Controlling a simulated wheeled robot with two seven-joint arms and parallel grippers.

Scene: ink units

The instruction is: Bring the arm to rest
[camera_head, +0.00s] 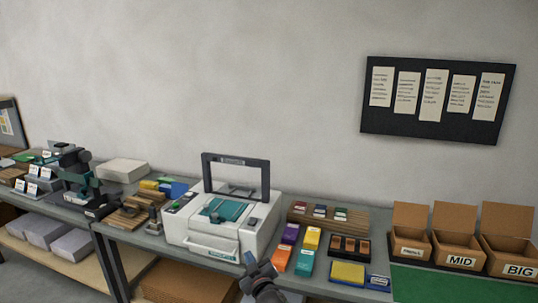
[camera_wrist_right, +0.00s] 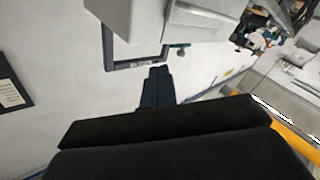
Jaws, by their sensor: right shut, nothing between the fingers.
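My right gripper (camera_head: 258,268) is at the bottom middle of the head view, in front of the table's front edge and just below the white printer (camera_head: 213,222). Its dark blue fingers (camera_wrist_right: 157,88) are together and empty in the right wrist view. It holds nothing and looks apart from the printer. The right forearm runs down out of the head view. My left gripper is not seen in either view.
The grey table (camera_head: 150,241) carries the printer, several coloured ink packs (camera_head: 305,262), a blue-and-yellow pad (camera_head: 348,273) and a dark teal device (camera_head: 80,172). The wall above is clear apart from a black board (camera_head: 437,100).

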